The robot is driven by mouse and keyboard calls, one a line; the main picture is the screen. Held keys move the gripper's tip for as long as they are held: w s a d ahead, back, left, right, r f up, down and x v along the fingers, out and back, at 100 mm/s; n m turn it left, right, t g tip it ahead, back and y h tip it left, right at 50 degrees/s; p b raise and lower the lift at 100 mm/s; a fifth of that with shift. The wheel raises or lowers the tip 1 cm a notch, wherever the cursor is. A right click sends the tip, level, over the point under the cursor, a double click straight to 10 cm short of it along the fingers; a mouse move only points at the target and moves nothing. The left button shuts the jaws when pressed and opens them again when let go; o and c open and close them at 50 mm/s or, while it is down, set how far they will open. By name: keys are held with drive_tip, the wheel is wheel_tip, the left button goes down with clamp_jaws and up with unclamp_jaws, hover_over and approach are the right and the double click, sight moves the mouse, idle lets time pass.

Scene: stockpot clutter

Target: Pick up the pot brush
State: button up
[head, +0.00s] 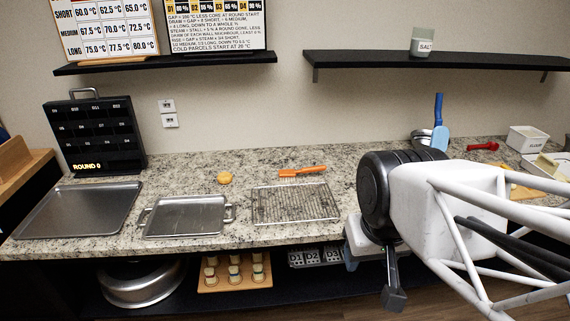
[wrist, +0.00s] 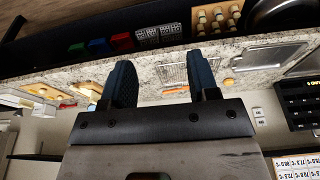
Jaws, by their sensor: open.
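The pot brush (head: 303,171) is orange and lies on the granite counter behind the wire rack, its head to the left. In the wrist view the brush (wrist: 175,90) is a small orange strip showing between my fingers, far beyond them. My gripper (wrist: 163,77) is open and empty, with its two dark blue fingers spread. In the head view it hangs at the counter's front edge, to the right of the rack and well apart from the brush; my own wrist hides much of it.
The wire rack (head: 296,204) lies in front of the brush. A small tray (head: 186,217), a large tray (head: 78,211) and an orange-yellow round item (head: 224,178) are to its left. A blue-handled tool (head: 438,111) stands farther right. A shelf (head: 435,60) hangs above.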

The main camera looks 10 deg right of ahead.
drive_tip(key=w+r+m, duration=0.3)
drive_tip(key=w+m, duration=0.2)
drive_tip(key=w, duration=1.2)
drive_tip(key=m, duration=1.3)
hover_over(303, 172)
drive_tip(key=d, duration=0.1)
drive_tip(key=s+f+x, duration=0.1)
drive_tip(key=s+x, duration=0.1)
drive_tip(key=x, duration=0.8)
drive_tip(key=s+x, duration=0.3)
drive_tip(key=x, duration=0.7)
drive_tip(key=shift+a+f, duration=0.1)
drive_tip(key=shift+x, duration=1.3)
